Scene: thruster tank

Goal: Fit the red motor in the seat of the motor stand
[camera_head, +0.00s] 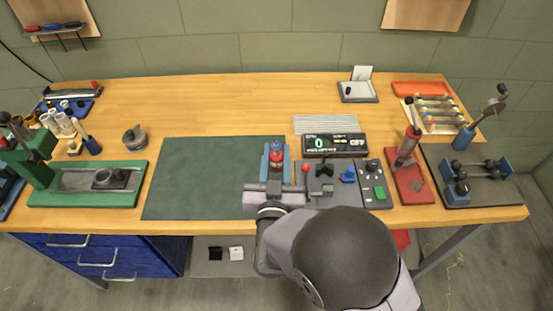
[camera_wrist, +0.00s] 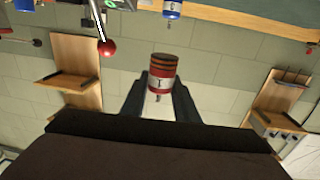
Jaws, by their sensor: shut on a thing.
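My gripper (camera_head: 276,163) is shut on the red motor (camera_head: 276,155). In the wrist view, the red motor (camera_wrist: 162,72) sits between the two dark fingers (camera_wrist: 160,100), with dark bands at one end, a pale label band and a thin shaft at the other end. In the head view, it is above the right edge of the green mat. A dark cradle-shaped piece (camera_head: 324,170) on the grey panel, right of my gripper, looks like the motor stand; its seat is too small to make out. The motor is apart from it.
The grey panel also carries a red ball lever (camera_head: 305,167), a blue part (camera_head: 348,175) and buttons. A display (camera_head: 335,144) stands behind it. A red-based hand press (camera_head: 408,170) is to the right. The green mat (camera_head: 205,180) is clear on the left.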

